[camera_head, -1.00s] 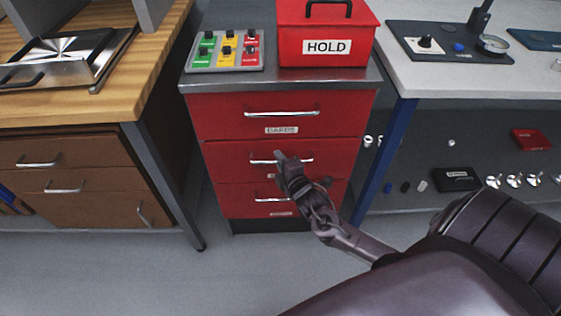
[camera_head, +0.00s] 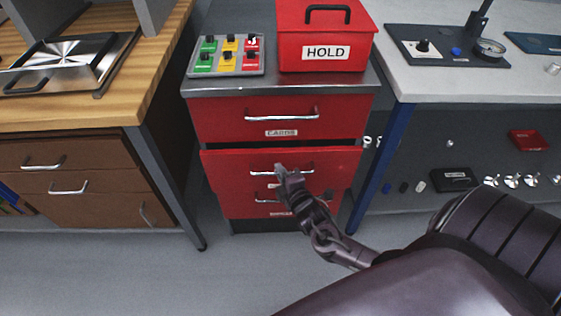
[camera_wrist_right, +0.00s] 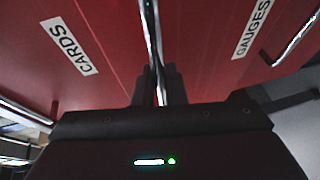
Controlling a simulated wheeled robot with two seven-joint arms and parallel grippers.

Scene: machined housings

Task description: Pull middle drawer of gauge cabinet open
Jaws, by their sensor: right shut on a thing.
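The red gauge cabinet (camera_head: 217,119) stands in the middle of the head view with three drawers. Its middle drawer (camera_head: 228,166) stands out a little from the cabinet front, with a dark gap above it. My right gripper (camera_head: 281,171) is shut on the middle drawer's silver handle (camera_head: 303,168). In the right wrist view the handle (camera_wrist_right: 150,30) runs between the two fingers (camera_wrist_right: 158,85). The top drawer (camera_head: 220,117), labelled CARDS, is closed. The bottom drawer (camera_head: 235,205) is partly hidden by the middle drawer and my gripper. My left gripper is not in view.
A red HOLD box (camera_head: 358,43) and a grey panel with coloured switches (camera_head: 226,72) sit on the cabinet top. A wooden bench with brown drawers (camera_head: 95,157) stands at left, a white bench (camera_head: 465,85) at right. Clear floor (camera_head: 180,280) lies in front.

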